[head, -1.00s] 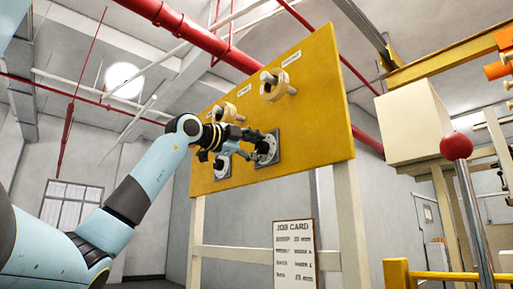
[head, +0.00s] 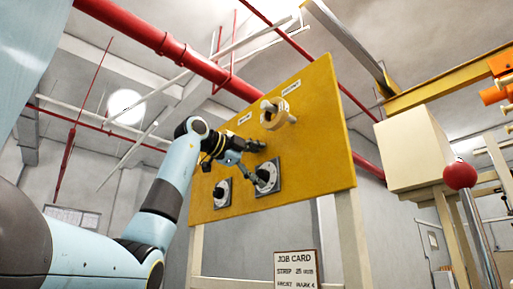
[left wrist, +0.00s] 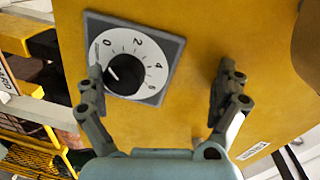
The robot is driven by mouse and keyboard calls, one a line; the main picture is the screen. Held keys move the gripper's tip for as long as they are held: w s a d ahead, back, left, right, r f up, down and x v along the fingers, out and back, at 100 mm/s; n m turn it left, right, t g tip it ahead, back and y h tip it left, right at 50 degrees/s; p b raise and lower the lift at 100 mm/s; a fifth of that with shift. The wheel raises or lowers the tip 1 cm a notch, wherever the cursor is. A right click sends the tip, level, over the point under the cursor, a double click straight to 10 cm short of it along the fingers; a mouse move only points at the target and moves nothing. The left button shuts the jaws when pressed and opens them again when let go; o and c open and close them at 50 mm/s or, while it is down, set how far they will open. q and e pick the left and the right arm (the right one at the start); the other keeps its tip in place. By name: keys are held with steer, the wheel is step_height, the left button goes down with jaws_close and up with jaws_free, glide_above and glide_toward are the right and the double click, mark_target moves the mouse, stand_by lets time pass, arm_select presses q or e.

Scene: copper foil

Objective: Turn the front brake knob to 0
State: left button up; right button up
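Two round dials sit on the yellow panel in the head view: a left dial (head: 222,193) and a right dial (head: 266,176). I cannot tell which is the front brake knob. My left gripper (head: 256,169) is in front of the panel near the right dial. In the left wrist view it (left wrist: 161,82) is open and empty. A dial (left wrist: 138,50) with a black knob (left wrist: 126,74) shows there, between the fingers but nearer the left one. That finger overlaps the dial's edge; contact cannot be told. The knob's pale mark points left, away from the 0. My right gripper is out of view.
A valve-like fitting (head: 277,113) stands out from the panel's upper part. A job card (head: 296,268) hangs below the panel. A red ball-topped lever (head: 460,176) and a cream box (head: 412,142) stand at the right. Red pipes run overhead.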

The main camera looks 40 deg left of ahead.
arm_select(q)
step_height(320, 180, up, 6)
steer(key=s+t, duration=0.1)
steer(key=t, duration=0.1)
steer(key=shift+r, duration=0.25)
steer(key=f, duration=0.1)
steer(key=f+g, duration=0.1)
steer(key=f, duration=0.1)
steer(key=f+g, duration=0.1)
steer(key=f, duration=0.1)
steer(key=shift+w+f, duration=0.2)
steer(key=shift+w, duration=0.1)
steer(key=shift+s+d+r, duration=0.15)
steer(key=shift+s+d, duration=0.1)
steer(key=shift+s, duration=0.2)
steer(key=shift+s+f+b, duration=0.3)
steer(key=shift+s+b, duration=0.25)
steer(key=shift+b, duration=0.05)
steer(key=c, duration=0.3)
steer(key=s+b, duration=0.1)
steer(key=s, duration=0.2)
steer(key=s+b, duration=0.1)
steer(key=s, duration=0.3)
steer(key=s+f+b, duration=0.1)
steer(key=s, duration=0.2)
steer(key=shift+s+a, duration=0.4)
steer(key=shift+r, duration=0.1)
